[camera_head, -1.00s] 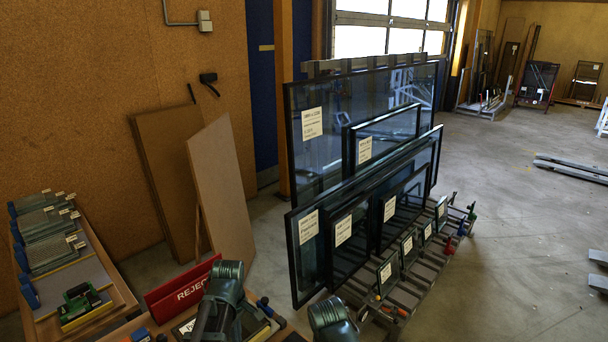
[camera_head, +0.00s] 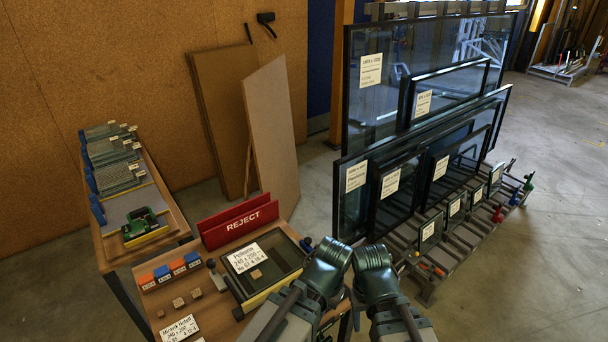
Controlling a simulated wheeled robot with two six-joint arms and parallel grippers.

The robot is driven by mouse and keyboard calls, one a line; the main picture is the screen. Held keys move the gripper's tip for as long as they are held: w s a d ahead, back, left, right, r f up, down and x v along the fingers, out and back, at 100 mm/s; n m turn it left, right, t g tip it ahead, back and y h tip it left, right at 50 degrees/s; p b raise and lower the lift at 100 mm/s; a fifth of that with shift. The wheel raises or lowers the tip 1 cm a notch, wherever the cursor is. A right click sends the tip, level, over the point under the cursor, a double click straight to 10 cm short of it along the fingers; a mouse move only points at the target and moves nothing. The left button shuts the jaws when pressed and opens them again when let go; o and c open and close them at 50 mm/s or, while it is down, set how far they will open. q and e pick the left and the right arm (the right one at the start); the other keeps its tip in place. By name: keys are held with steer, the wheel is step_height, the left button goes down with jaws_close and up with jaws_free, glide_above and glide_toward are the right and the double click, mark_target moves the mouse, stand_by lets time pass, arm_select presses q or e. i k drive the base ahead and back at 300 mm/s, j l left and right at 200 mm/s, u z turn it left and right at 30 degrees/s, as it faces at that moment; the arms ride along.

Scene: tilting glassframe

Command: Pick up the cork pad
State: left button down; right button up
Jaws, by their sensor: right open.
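Several small brown cork pads lie on the wooden bench at the lower middle-left. One cork pad (camera_head: 178,303) sits in front of the row of orange and blue blocks, with another (camera_head: 196,293) just right of it. A further small brown square (camera_head: 256,274) lies on the framed dark pane beside the white label; I cannot tell whether it is the same kind. My right gripper (camera_head: 331,324) shows only in part at the bottom edge between my arm links, right of the pads and apart from them. It is open. My left gripper is not in view.
The red REJECT holder (camera_head: 238,224) stands at the bench's back. The dark pane (camera_head: 285,252) lies in front of it. Orange and blue blocks (camera_head: 178,267) stand left of the pane. A rack of upright glass panes (camera_head: 425,135) is at the right. Floor is open beyond it.

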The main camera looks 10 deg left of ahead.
mark_target(179, 302)
steer(key=k+u, duration=0.1)
steer(key=u, duration=0.7)
steer(key=i+u, duration=0.1)
steer(key=u, duration=0.2)
